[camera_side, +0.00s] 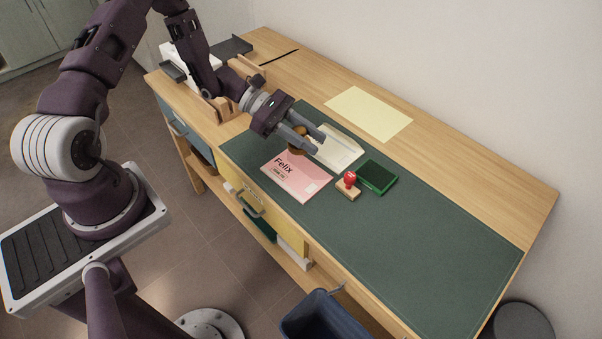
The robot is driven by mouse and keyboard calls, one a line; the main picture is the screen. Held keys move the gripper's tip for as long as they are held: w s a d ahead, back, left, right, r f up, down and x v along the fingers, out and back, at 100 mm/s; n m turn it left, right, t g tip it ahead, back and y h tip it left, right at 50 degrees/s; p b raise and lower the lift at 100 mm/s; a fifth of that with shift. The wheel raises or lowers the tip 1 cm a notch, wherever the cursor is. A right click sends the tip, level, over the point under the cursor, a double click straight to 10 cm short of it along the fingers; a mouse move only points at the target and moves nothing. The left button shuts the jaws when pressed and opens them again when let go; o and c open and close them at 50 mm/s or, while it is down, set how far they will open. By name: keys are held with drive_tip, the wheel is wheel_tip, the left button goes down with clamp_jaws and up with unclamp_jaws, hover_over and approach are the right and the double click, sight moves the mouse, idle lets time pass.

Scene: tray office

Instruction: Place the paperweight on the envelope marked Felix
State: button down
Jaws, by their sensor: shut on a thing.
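The pink envelope marked Felix (297,178) lies on the green desk mat, near its front edge. My gripper (306,142) is above the mat, just behind the envelope's far edge in the picture. It is shut on a brownish round thing, which looks like the paperweight (297,151). The fingers hide part of the paperweight. I cannot tell whether it touches anything below it. A cream or white envelope or book (340,150) lies just to the right of the gripper.
A red-knobbed stamp (348,187) and a green ink pad (377,177) are right of the pink envelope. A yellow sheet (369,113) lies at the back. The green mat (420,240) is clear on the right. A wooden holder (222,110) stands left of the gripper.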

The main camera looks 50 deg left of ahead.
drive_tip(key=shift+t, duration=0.3)
drive_tip(key=f, duration=0.6)
drive_tip(key=a+f, duration=0.1)
drive_tip(key=f, duration=0.3)
drive_tip(key=shift+f, duration=0.1)
drive_tip(key=c, duration=1.1)
unclamp_jaws()
drive_tip(key=shift+o, duration=0.2)
